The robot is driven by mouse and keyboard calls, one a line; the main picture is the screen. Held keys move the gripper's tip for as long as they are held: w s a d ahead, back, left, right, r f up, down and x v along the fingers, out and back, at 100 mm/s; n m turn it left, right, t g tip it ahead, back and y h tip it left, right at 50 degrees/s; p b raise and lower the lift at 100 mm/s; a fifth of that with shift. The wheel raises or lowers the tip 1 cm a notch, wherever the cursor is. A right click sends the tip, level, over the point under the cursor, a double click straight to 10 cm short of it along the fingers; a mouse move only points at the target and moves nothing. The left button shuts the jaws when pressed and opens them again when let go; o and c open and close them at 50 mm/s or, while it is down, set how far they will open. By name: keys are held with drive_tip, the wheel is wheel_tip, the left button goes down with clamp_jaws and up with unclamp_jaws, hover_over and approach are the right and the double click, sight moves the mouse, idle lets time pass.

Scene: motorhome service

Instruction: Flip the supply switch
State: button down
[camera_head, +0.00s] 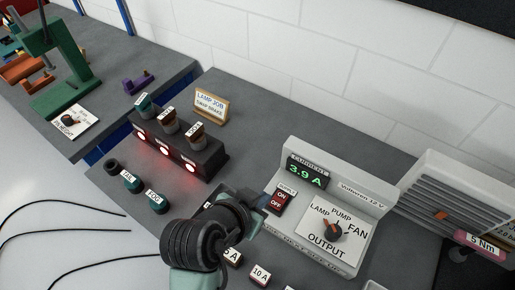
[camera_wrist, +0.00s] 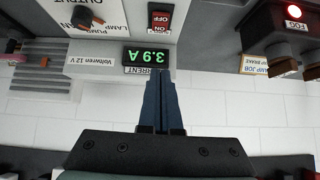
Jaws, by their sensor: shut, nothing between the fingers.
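The supply switch (camera_head: 279,200) is a small red rocker marked ON and OFF, on the left part of a pale supply box (camera_head: 376,207). It also shows upside down at the top of the wrist view (camera_wrist: 161,19). My gripper (camera_head: 264,200) is shut and empty, just left of the switch in the head view; I cannot tell whether it touches. In the wrist view its dark fingers (camera_wrist: 160,76) end at the edge of the current display. The display (camera_head: 306,173) reads 3.9 A in green. A selector knob (camera_head: 332,232) sits among LAMP, PUMP and FAN labels.
A dark lamp block (camera_head: 180,150) with red lights stands to the left, with a LAMP JOB sign (camera_head: 211,104) behind it. Labelled fuses (camera_head: 260,274) lie in front. A ribbed heater-like unit (camera_head: 460,200) stands at right. A white wall (camera_head: 300,60) runs behind.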

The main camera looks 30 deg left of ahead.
drive_tip(key=shift+s+f, duration=0.45)
drive_tip(key=shift+f, duration=0.15)
drive_tip(key=shift+w, duration=0.1)
drive_tip(key=p, duration=0.2)
hover_over(278, 200)
drive_tip(key=s, duration=0.3)
drive_tip(key=f, duration=0.7)
drive_tip(key=shift+w+f, duration=0.1)
drive_tip(key=shift+w, duration=0.1)
wheel_tip(278, 200, down, 2)
drive_tip(key=shift+s+a+f+p, duration=0.1)
drive_tip(key=shift+f+p, duration=0.15)
drive_tip(key=shift+p, duration=0.05)
drive_tip(key=shift+f, duration=0.85)
